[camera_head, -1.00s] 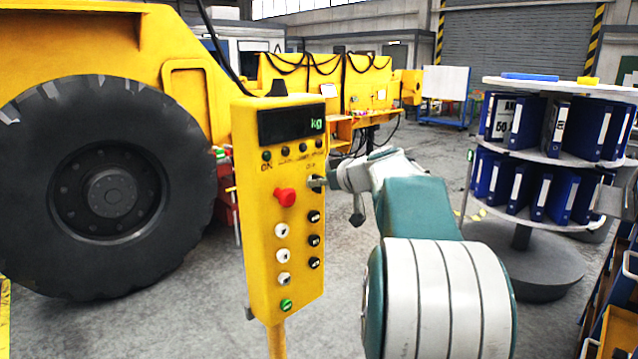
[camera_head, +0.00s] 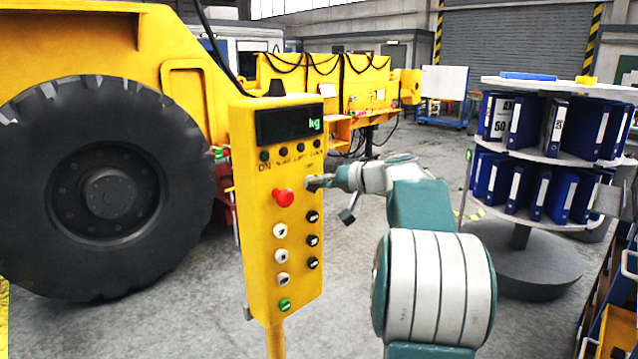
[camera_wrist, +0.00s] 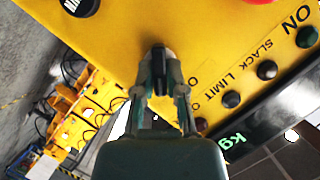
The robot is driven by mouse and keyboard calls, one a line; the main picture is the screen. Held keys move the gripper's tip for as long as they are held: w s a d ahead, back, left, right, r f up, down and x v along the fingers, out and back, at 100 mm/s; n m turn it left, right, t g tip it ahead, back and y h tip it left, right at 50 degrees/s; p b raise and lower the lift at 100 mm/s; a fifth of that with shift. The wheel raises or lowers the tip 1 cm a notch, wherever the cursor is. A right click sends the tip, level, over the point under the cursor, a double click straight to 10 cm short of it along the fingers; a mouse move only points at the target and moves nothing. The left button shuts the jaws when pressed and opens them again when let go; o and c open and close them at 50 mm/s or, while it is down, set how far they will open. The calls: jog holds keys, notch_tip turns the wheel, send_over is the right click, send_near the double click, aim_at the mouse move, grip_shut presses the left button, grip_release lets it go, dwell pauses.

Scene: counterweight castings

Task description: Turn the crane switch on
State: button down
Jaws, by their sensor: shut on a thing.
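The yellow control box (camera_head: 265,230) stands on a post in the middle of the head view, with a lit "kg" display at its top. The crane switch, a small black knob (camera_wrist: 158,66), sticks out of the yellow panel in the wrist view. My gripper (camera_wrist: 160,78) is shut on this knob, one fingertip on each side. In the head view my gripper (camera_head: 322,182) reaches the box's upper right face from the right; the knob is mostly hidden there. A red button (camera_head: 283,197) sits just left of it.
White and black buttons and a green one (camera_head: 285,305) lie below on the panel. A large tyre (camera_head: 110,195) of a yellow machine stands at left. A round binder rack (camera_head: 525,232) stands at right. Grey floor is open between.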

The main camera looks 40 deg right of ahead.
jog(key=m+y, duration=0.1)
jog(key=f+m, duration=0.1)
jog(key=m, duration=0.1)
jog(key=shift+d+m+t+y, duration=0.1)
jog(key=shift+m+t+y, duration=0.2)
jog(key=shift+t+y, duration=0.1)
jog(key=m+t, duration=0.1)
jog(key=m, duration=0.2)
jog(key=shift+m+y, duration=0.3)
jog(key=shift+y, duration=0.1)
jog(key=shift+f, duration=0.1)
jog(key=c, duration=0.7)
grip_release()
jog(key=shift+w, duration=0.1)
jog(key=shift+r, duration=0.2)
jog(key=shift+s+d, duration=0.2)
jog(key=shift+s, duration=0.05)
jog(key=v, duration=1.1)
jog(key=shift+s+f, duration=0.15)
jog(key=shift+f, duration=0.25)
